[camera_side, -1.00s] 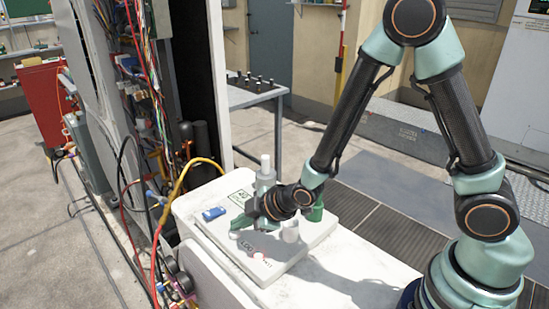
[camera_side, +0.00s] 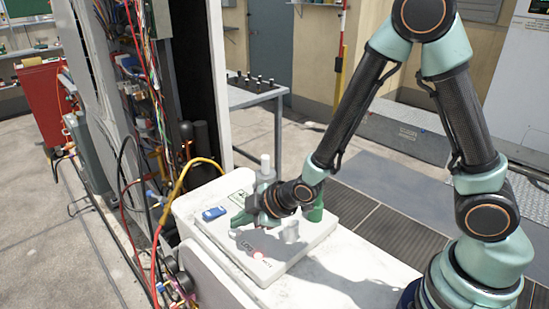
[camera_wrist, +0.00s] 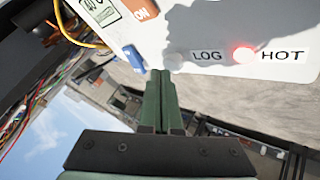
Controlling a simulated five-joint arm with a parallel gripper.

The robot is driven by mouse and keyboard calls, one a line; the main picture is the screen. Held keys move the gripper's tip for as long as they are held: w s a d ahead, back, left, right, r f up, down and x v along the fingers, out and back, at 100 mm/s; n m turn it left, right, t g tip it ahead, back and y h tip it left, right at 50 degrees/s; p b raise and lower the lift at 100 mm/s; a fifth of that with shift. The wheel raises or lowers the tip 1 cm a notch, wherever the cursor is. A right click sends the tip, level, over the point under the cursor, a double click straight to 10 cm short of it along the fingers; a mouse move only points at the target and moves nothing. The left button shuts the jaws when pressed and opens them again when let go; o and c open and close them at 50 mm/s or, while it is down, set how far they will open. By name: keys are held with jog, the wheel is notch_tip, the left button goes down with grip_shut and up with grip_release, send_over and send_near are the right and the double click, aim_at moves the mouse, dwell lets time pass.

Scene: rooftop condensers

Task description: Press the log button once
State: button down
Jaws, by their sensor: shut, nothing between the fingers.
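The log button is a small pale round knob (camera_wrist: 173,61) just left of the LOG label (camera_wrist: 207,56) on the white panel (camera_wrist: 300,42). It also shows in the side view as a small pale spot (camera_side: 236,233). My gripper (camera_wrist: 161,73) has its green fingers shut together and empty. In the wrist view the fingertips overlap the area beside the button. In the side view my gripper (camera_side: 243,219) hovers over the panel, with the tips close to the button and seemingly a little apart from it. Exact contact cannot be told.
A red light (camera_wrist: 243,54) glows beside the HOT label. A blue switch (camera_side: 214,213) sits left of the fingers, near an orange ON label (camera_wrist: 142,9). A green-based bottle-like part stands behind my wrist. A cabinet with loose cables (camera_side: 150,130) is at the left.

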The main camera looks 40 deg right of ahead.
aim_at(240, 231)
jog(key=shift+r, duration=0.4)
jog(key=shift+r, duration=0.1)
jog(key=shift+r, duration=2.45)
jog(key=s+d+r+m+g+h, duration=0.2)
jog(key=s+d+r+m+g, duration=0.1)
jog(key=s+d+r+m, duration=0.8)
notch_tip(240, 231, up, 2)
jog(key=s+d, duration=0.2)
jog(key=s, duration=0.1)
jog(key=shift+d+r+m+h, duration=0.15)
jog(key=shift+d+m+h, duration=0.15)
jog(key=shift+h, duration=0.1)
